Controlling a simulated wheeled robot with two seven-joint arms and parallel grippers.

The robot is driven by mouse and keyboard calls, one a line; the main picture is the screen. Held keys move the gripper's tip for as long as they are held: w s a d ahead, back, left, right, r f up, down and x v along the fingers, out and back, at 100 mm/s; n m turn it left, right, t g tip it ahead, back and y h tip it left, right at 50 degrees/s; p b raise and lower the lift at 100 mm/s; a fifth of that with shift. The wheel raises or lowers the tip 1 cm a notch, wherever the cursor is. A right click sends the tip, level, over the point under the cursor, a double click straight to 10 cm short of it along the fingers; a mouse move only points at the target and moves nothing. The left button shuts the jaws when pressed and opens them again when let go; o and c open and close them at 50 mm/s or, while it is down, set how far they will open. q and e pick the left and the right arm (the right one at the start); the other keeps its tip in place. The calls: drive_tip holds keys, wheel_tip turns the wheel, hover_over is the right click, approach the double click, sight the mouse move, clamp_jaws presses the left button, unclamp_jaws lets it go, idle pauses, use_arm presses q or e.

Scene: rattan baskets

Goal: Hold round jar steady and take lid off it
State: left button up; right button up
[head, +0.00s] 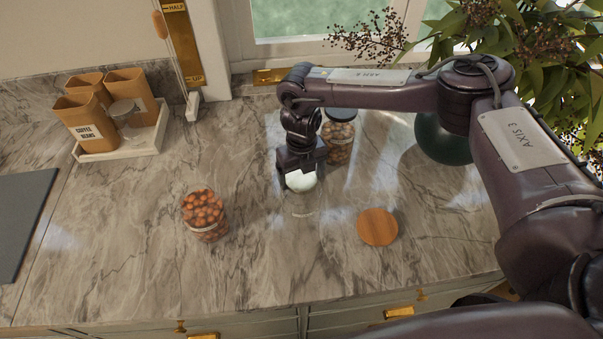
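A clear jar (206,228) full of brown nuts stands upright on the counter, left of centre, with no lid visible on it. A round wooden disc, like a lid (377,227), lies flat on the counter at the right. A second nut jar (338,148) with a dark lid stands further back, partly behind my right arm. My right gripper (301,172) points down at a small white rounded thing (301,182), perhaps a jar. The gripper hides its upper part, and I cannot tell whether the fingers grip it. My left gripper is not in view.
A dark board (22,220) lies at the left edge. A plant in a dark vase (447,140) stands back right. The front middle counter is clear.

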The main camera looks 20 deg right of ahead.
drive_tip(key=shift+o, duration=0.7)
drive_tip(key=shift+a+r, duration=0.1)
drive_tip(key=shift+r, duration=0.55)
wheel_tip(320, 180, up, 5)
drive_tip(key=b, duration=0.2)
drive_tip(key=shift+r+b, duration=0.1)
drive_tip(key=shift+b, duration=0.2)
wheel_tip(320, 180, up, 6)
drive_tip(key=shift+f, duration=0.1)
